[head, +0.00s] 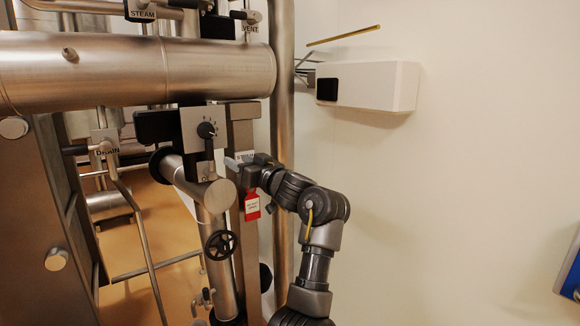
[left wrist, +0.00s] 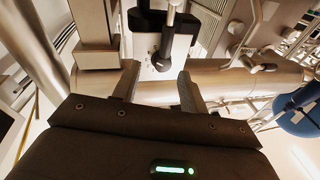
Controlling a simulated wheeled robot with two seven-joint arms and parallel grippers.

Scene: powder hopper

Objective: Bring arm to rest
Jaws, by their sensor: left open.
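My left arm (head: 315,260) reaches up from the bottom middle of the head view. My left gripper (head: 238,162) points left, close to the lever below the grey dial plate (head: 192,130). In the left wrist view my left gripper (left wrist: 158,84) shows two spread fingers with nothing between them. A dark knob and rod (left wrist: 168,40) on a pale plate lie beyond the fingertips. I cannot tell the exact gap. My right gripper is in neither view.
A large steel pipe (head: 190,72) crosses above the gripper, and a vertical pipe (head: 283,110) stands behind it. A red tag (head: 252,207) hangs beside the wrist. A handwheel (head: 221,245) is lower left. A white wall box (head: 385,85) is upper right. Space right is clear.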

